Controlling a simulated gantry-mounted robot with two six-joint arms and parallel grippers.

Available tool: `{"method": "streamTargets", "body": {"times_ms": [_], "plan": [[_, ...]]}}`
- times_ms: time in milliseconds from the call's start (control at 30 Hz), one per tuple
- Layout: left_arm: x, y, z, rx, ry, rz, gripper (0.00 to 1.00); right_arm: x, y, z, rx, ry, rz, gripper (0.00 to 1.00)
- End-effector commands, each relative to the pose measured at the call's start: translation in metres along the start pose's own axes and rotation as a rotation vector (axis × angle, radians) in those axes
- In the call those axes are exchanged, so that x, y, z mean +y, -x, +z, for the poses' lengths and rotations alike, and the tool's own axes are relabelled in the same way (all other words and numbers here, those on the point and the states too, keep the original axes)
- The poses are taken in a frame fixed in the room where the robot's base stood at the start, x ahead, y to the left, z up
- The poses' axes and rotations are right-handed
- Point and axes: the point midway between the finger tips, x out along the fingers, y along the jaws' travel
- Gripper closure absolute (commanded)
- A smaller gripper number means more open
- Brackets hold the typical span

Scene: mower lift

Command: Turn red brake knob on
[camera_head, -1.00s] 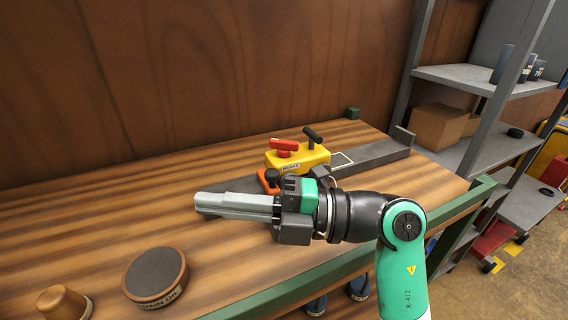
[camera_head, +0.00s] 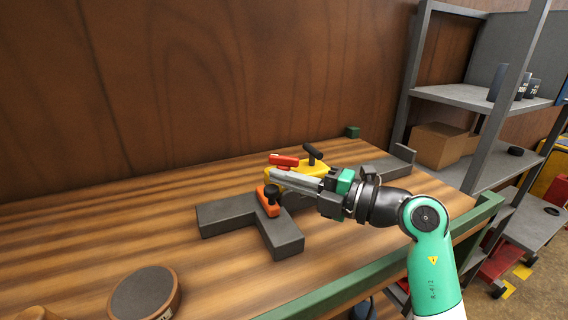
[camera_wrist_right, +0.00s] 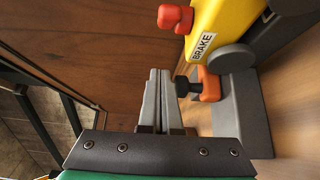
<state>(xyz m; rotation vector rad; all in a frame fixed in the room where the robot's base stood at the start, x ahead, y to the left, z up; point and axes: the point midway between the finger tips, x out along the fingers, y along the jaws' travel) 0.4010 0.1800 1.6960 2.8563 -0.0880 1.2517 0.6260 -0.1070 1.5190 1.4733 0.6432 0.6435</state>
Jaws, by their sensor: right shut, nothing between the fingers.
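The fingers hide part of the housing in the head view. My left gripper is not in view.
An orange part with a black knob (camera_head: 269,200) is beside the housing. A black-handled lever (camera_head: 313,153) rises behind it. A grey T-shaped base (camera_head: 235,214) lies on the wooden bench. A round tin (camera_head: 145,293) is at the front left. Metal shelves (camera_head: 455,95) stand at the right.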

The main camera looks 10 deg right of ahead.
Motion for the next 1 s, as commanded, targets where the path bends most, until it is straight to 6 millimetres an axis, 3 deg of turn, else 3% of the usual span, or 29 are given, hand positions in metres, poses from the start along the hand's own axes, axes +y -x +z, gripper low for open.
{"method": "streamTargets", "body": {"times_ms": [67,200,433,867,1000], "plan": [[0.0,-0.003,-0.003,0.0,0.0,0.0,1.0,0.002,-0.015,0.002,0.001,-0.003,-0.002,1.0],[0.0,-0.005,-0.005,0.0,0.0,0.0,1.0,0.002,-0.017,0.022,-0.002,-0.003,-0.001,1.0],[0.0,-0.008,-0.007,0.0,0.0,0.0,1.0,0.001,-0.021,0.036,0.0,-0.001,-0.001,1.0],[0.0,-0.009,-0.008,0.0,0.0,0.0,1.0,0.0,-0.022,0.038,-0.002,0.0,0.0,1.0],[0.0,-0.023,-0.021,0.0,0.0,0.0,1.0,0.006,-0.039,0.03,-0.023,-0.003,-0.002,1.0]]}}
